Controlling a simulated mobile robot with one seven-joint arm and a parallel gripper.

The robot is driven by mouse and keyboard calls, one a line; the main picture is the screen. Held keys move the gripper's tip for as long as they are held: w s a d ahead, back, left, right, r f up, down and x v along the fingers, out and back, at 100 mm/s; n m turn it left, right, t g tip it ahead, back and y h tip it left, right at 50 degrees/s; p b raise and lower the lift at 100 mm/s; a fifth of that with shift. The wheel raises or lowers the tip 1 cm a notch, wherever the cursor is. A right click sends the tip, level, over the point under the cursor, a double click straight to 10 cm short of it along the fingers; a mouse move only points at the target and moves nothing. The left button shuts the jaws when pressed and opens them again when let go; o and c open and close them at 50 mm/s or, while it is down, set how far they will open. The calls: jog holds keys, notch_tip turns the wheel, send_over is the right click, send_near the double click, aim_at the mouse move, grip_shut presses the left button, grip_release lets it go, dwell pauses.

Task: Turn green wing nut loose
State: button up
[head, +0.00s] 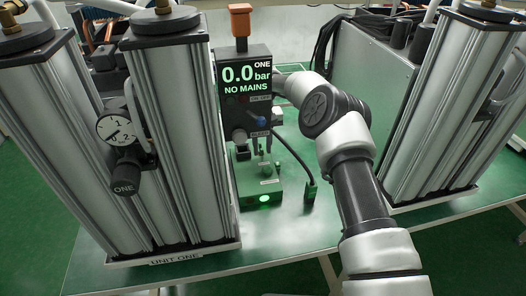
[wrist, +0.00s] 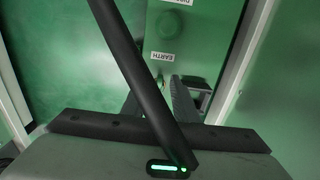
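The green box (head: 258,188) stands on the bench below the display panel, with small labels and a lit green lamp on its front. Small green fittings (head: 263,158) stand on its top; the wing nut is too small to make out surely among them. The box's top also shows in the wrist view (wrist: 196,48), with a label reading EARTH. My gripper (wrist: 157,88) points down at the box beside that label. Its two dark fingers are apart. A black cable (wrist: 142,75) crosses the wrist view and hides most of the gap between them.
The panel (head: 246,90) reads 0.0 bar, NO MAINS and has a blue knob (head: 261,120). A black lead (head: 292,152) ends in a green lug right of the box. Tall metal columns (head: 178,130) with a gauge (head: 117,128) stand left; more columns (head: 440,110) stand right.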

grip_shut()
jog(key=shift+n, duration=0.4)
jog(key=n, duration=0.3)
jog(key=d+n, duration=0.1)
jog(key=n, duration=0.1)
jog(key=shift+w+n, duration=0.3)
jog(key=shift+w, duration=0.05)
jog(key=n, duration=0.4)
jog(key=shift+w+d+n, duration=0.2)
jog(key=shift+w+n, duration=0.1)
jog(key=shift+w, duration=0.05)
jog(key=shift+w+n, duration=0.25)
jog(key=shift+n, duration=1)
jog(key=shift+w+n, duration=0.2)
jog(key=shift+n, duration=1.05)
